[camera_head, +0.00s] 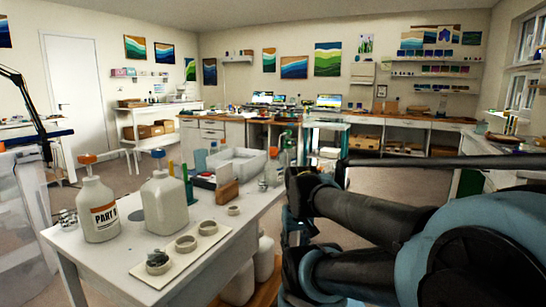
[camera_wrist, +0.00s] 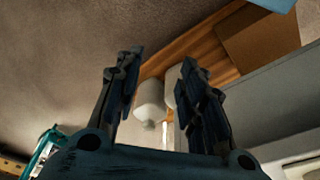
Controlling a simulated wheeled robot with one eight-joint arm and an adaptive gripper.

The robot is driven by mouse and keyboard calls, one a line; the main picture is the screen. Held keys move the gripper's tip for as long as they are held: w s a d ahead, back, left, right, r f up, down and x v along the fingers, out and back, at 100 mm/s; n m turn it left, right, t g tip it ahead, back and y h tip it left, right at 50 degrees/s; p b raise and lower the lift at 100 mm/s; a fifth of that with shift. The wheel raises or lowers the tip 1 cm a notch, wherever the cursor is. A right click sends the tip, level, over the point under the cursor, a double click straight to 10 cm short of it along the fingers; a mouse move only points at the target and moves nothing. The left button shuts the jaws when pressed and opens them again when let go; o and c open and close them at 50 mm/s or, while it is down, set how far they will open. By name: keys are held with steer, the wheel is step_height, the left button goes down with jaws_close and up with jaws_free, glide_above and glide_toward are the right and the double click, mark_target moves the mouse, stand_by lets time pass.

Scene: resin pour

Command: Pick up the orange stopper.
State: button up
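An orange stopper-like cap (camera_head: 86,158) sits on top of a white jug (camera_head: 98,210) labelled "PART", at the left end of the white table (camera_head: 95,262) in the head view. My gripper (camera_wrist: 162,58) is open in the wrist view, with its two dark fingers apart and nothing between them. It points toward the floor and the low shelf area beside the table, away from the orange cap. In the head view my arm fills the right side, to the right of the table. The orange cap does not show in the wrist view.
A second white jug (camera_head: 165,205) with a blue cap stands right of the first. A board (camera_head: 150,270) with several small rings lies at the front. A white tub (camera_head: 237,163) stands farther back. White containers (camera_wrist: 150,100) sit low on a wooden shelf (camera_wrist: 205,38).

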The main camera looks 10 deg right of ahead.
mark_target(274, 148)
steer(key=w+a+r+n+t+y, duration=0.1)
steer(key=w+a+r+n+y, duration=0.1)
steer(key=w+r+y, duration=0.5)
steer(key=w+a+r+n+t+y, duration=0.1)
steer(key=w+a+r+n+y, duration=0.3)
steer(key=w, duration=0.8)
steer(key=w+d+r+n+t+y, duration=0.25)
steer(key=w+d+r, duration=0.35)
steer(key=d, duration=0.4)
steer(key=w+d+r+n+t+y, duration=0.1)
steer(key=w+d+r+n+t, duration=0.2)
steer(key=w+d, duration=0.6)
steer(key=shift+m+t, duration=0.45)
steer(key=x, duration=1.5)
steer(key=shift+a+r, duration=0.25)
steer(key=shift+r, duration=0.05)
jaws_close()
